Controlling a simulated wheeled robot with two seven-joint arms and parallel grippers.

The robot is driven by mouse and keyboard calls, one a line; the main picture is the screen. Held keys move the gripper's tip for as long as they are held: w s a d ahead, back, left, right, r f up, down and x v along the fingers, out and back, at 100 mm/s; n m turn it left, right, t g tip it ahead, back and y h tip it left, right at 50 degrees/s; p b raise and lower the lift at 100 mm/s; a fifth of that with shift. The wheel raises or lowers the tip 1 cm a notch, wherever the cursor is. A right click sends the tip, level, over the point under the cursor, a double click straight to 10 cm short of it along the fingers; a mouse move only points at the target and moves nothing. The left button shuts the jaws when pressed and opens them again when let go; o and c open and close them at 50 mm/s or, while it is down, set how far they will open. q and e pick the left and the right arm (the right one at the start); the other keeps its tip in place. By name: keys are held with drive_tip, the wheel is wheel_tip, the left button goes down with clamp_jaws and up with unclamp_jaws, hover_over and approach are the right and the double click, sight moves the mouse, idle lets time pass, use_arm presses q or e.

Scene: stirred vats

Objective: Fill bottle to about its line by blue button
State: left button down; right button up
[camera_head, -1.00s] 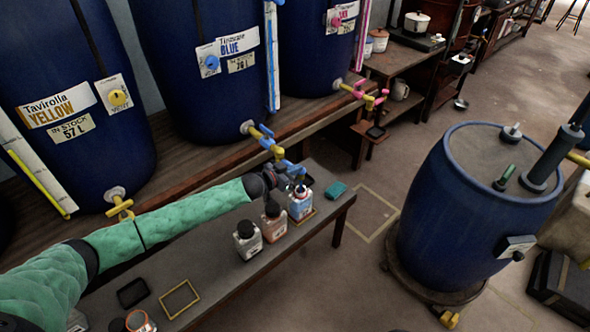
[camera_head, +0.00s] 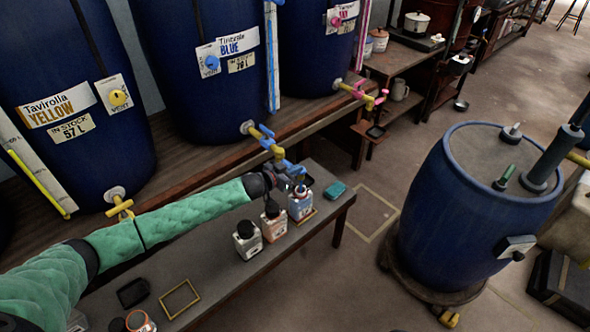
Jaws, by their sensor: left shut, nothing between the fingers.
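The blue vat (camera_head: 195,80) stands on the shelf with a "BLUE" label and a round blue button (camera_head: 212,62) on a white plate. Its yellow and blue tap (camera_head: 268,143) reaches out over the bench. A small bottle with blue in it (camera_head: 301,204) stands upright below the tap, inside a yellow outline on the bench. Its fill line is too small to make out. My left gripper (camera_head: 286,184) is shut and empty, just beside the tap's lower end and the bottle's top. Whether it touches either I cannot tell. My right gripper is not in view.
Two more small bottles, one pinkish (camera_head: 273,222) and one white (camera_head: 247,240), stand left of it on the bench (camera_head: 235,278). A teal sponge (camera_head: 336,189) lies to the right. A yellow vat (camera_head: 70,80) stands left; a blue drum (camera_head: 465,220) stands on the floor right.

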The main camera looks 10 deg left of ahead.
use_arm(q)
drive_tip(key=shift+s+f, duration=0.3)
drive_tip(key=shift+f, duration=0.6)
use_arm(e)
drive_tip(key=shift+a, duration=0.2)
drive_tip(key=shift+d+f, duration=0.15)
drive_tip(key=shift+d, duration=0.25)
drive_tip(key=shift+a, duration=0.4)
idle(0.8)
use_arm(q)
drive_tip(key=shift+r, duration=0.1)
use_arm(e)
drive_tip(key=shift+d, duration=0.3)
use_arm(q)
wheel_tip(320, 180, up, 6)
drive_tip(key=p, duration=0.4)
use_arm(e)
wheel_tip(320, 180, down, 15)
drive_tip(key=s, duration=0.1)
use_arm(q)
drive_tip(key=b+v, duration=0.3)
drive_tip(key=v, duration=0.6)
drive_tip(key=shift+a, duration=0.3)
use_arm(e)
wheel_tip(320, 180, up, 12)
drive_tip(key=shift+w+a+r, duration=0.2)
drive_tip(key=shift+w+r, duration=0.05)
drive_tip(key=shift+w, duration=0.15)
